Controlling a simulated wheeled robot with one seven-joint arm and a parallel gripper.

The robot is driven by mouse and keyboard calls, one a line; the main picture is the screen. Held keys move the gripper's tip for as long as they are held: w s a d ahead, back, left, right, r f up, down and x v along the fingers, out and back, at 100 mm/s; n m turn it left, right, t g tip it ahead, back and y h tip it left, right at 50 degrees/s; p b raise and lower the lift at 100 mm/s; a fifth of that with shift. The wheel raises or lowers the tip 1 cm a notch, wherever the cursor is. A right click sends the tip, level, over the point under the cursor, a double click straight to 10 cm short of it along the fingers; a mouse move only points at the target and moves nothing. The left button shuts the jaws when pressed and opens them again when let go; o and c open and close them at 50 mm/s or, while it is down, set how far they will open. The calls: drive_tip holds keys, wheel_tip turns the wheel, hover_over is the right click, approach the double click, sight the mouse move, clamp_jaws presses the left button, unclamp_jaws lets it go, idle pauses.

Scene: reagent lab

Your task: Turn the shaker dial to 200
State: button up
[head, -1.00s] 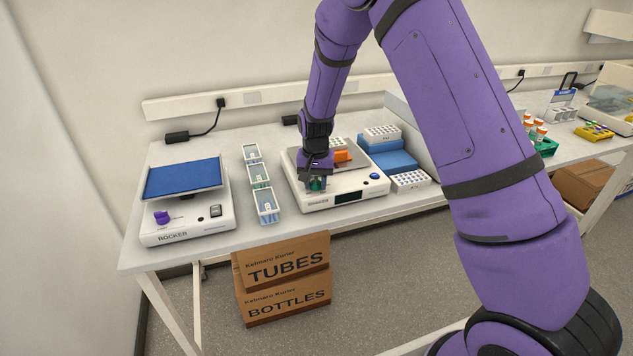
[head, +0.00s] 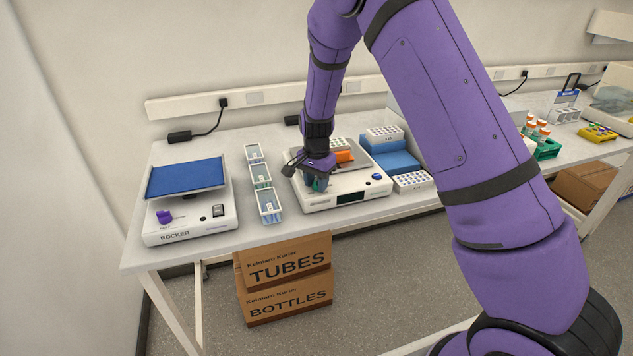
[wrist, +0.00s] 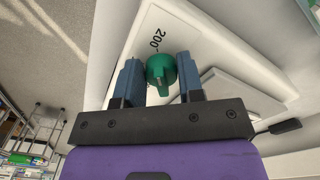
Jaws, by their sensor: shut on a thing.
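The shaker (head: 322,202) is a white box on the bench with a dark display on its front; its white panel (wrist: 185,25) fills much of the wrist view. Its green dial (wrist: 161,70) sits between my two blue fingers in the wrist view. My gripper (wrist: 159,78) is shut on the dial from above. Which mark the pointer meets I cannot tell. In the head view my gripper (head: 316,183) is at the shaker's front left, mostly covering the dial.
A rocker (head: 190,220) with a blue platform stands at left, then clear trays (head: 263,180). An orange item (head: 343,156) lies on the shaker's top. White tube racks (head: 413,181) stand close on its right. Boxes (head: 287,258) sit under the bench.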

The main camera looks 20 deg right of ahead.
sight(316, 180)
drive_tip(key=o, duration=0.8)
drive_tip(key=shift+o, duration=0.2)
wheel_tip(316, 180, up, 11)
idle(0.5)
drive_tip(key=s+d+r+n+t+y, duration=0.1)
drive_tip(key=s+d+r+n, duration=0.15)
drive_tip(key=s+r, duration=0.6)
drive_tip(key=s+d+r+n+t, duration=0.1)
drive_tip(key=s+d+r+n, duration=0.15)
drive_tip(key=s+r, duration=0.65)
drive_tip(key=s+d+r+n+t, duration=0.1)
drive_tip(key=s+r+n, duration=0.1)
drive_tip(key=s, duration=0.8)
drive_tip(key=s+d+r+n+t+h, duration=0.1)
drive_tip(key=s+r+n+t, duration=0.1)
drive_tip(key=s, duration=0.7)
drive_tip(key=shift+s+d+n, duration=0.3)
drive_tip(key=shift+s+n, duration=0.05)
drive_tip(key=shift+n, duration=0.25)
